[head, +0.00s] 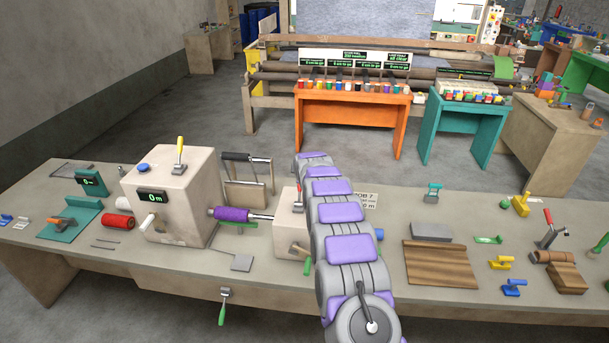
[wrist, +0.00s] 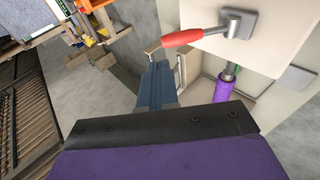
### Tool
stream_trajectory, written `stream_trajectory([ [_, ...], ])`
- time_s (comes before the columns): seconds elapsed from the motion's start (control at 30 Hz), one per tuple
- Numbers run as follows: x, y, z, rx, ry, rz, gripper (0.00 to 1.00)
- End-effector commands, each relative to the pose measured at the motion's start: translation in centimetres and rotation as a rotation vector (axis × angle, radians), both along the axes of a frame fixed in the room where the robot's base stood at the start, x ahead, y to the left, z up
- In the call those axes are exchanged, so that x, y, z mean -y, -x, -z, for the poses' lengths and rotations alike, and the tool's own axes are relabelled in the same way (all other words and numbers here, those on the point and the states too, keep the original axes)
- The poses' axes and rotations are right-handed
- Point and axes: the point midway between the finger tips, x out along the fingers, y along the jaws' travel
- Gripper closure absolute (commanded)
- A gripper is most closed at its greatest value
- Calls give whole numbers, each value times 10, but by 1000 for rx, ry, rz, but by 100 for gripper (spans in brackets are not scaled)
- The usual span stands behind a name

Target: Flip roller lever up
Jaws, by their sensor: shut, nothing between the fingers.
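A lever with a red handle (wrist: 195,37) on a grey pivot sits on a square plate on a pale box (wrist: 296,25). In the wrist view the handle points left. In the head view this box (head: 287,232) stands right of the purple roller (head: 230,213), partly behind my arm, and only a sliver of the red lever (head: 299,195) shows. The purple roller also shows in the wrist view (wrist: 226,98). My gripper (wrist: 158,72) is shut and empty, its tips just below the left end of the red handle in the picture. Contact cannot be told.
A larger box with a yellow-handled lever (head: 180,150) and a display (head: 152,197) stands left. A green-handled lever (head: 223,308) hangs at the bench front.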

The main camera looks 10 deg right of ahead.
Motion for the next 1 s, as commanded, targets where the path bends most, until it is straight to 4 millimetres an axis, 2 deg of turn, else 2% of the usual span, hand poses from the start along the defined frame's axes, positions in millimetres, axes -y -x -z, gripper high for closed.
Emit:
stream_trajectory([
  [0.1, 2, 9, -12, 3, -2, 1, 100],
  [0.6, 2, 40, -43, 0, -2, 1, 100],
  [1.0, 1, 43, -46, -1, -2, 1, 100],
])
